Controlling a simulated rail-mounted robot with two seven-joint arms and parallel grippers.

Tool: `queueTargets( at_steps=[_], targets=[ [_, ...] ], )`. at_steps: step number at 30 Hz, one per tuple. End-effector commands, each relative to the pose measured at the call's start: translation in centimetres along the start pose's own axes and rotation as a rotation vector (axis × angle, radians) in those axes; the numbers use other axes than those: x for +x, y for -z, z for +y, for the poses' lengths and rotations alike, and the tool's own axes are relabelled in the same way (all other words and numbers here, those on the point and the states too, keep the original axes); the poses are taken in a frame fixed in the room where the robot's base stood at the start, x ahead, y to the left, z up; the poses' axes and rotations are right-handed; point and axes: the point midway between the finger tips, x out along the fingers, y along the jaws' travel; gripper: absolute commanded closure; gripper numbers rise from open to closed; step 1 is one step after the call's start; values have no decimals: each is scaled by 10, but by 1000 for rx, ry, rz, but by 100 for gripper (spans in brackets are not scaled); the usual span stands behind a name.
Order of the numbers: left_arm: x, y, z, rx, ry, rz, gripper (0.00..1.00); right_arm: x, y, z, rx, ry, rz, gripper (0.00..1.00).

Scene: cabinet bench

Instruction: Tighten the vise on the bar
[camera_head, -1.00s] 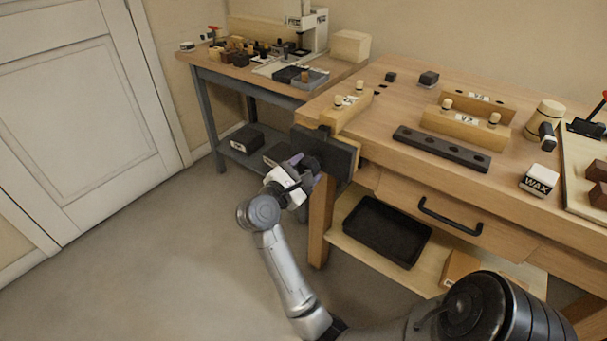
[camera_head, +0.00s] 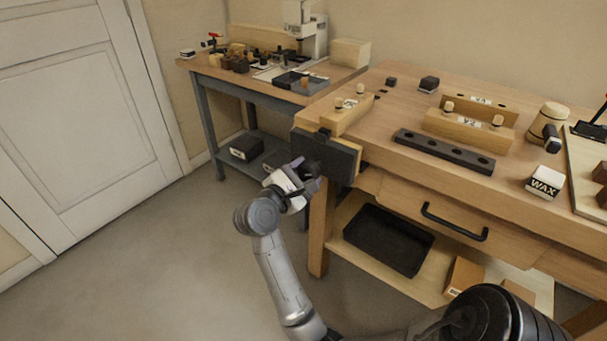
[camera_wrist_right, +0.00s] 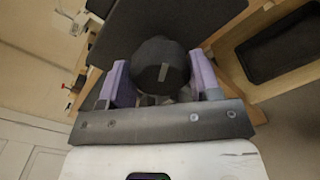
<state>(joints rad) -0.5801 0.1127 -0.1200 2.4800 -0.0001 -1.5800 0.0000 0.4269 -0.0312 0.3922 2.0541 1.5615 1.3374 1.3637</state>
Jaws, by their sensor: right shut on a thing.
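The vise (camera_head: 330,158) is at the bench's near left corner, with a broad dark front jaw. A small dark piece (camera_head: 324,132) sticks up at the jaw's top edge; I cannot tell whether it is the bar. A wooden block with pegs (camera_head: 345,116) lies just behind the jaw. My right gripper (camera_head: 308,172) is at the jaw's outer face, shut on the dark round vise knob. In the right wrist view the knob (camera_wrist_right: 160,65) sits between the purple fingers, and the jaw's dark face is beyond it. My left gripper is not in view.
A dark bar with holes (camera_head: 443,151) lies on the bench top, with a wooden holder (camera_head: 468,130) behind it. A drawer handle (camera_head: 453,222) juts from the bench front. A black tray (camera_head: 388,238) is on the lower shelf. Floor left of my arm is clear.

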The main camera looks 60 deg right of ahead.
Motion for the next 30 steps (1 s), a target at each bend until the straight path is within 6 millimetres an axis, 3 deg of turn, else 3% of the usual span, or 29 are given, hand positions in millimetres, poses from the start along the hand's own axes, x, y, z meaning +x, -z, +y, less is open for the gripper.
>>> queueTargets(
  at_steps=[13,21,30],
  targets=[
    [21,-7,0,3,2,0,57,0,2,-2,116,1,1,63],
    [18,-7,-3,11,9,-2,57,1,0,0,331,1,2,63],
    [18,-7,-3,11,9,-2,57,1,0,0,348,1,0,63]
  ],
)
